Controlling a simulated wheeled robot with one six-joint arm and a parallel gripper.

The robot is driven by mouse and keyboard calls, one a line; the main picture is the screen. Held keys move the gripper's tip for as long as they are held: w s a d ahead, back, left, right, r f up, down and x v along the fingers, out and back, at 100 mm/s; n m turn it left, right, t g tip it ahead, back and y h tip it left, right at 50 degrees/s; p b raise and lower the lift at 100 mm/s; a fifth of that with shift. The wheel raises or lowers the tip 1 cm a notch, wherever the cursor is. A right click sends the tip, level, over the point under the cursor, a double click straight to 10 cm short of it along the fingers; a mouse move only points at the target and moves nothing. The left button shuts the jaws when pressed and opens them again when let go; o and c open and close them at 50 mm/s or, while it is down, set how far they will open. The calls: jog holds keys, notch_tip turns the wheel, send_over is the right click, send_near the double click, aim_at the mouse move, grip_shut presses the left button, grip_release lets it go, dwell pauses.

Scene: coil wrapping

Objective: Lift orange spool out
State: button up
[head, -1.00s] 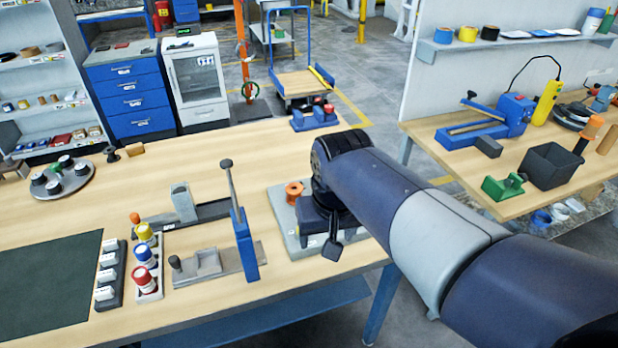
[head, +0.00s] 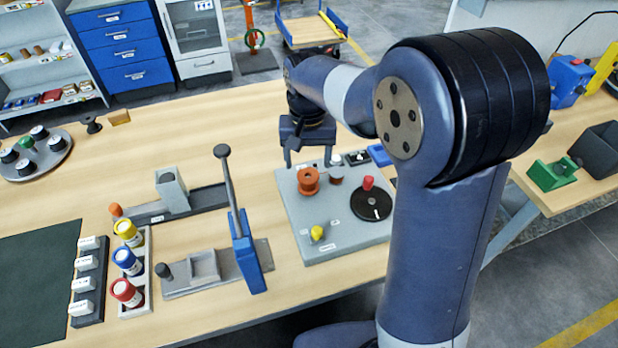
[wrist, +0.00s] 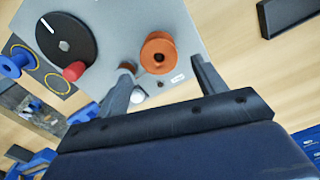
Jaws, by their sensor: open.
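The orange spool (head: 308,181) stands upright on the grey plate (head: 345,240), near its back left part. In the wrist view the orange spool (wrist: 152,63) shows its flange and centre hole. My gripper (head: 308,153) is open and empty, just behind and above the spool in the head view. In the wrist view my gripper (wrist: 160,64) has its fingertips on either side of the spool's lower part, apart from it. I cannot tell the exact height gap. A small grey-brown post (head: 336,174) stands close beside the spool, partly hidden by the left finger in the wrist view.
The plate also carries a black disc with a red knob (head: 368,183) and a yellow knob (head: 317,233). A blue upright lever stand (head: 243,250) is left of the plate. A blue spool (wrist: 12,65) shows in the wrist view.

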aim_at(308, 177)
jog(key=shift+s+f+p, duration=0.2)
jog(key=shift+f+p, duration=0.25)
jog(key=shift+f, duration=2.45)
jog(key=c, duration=1.1)
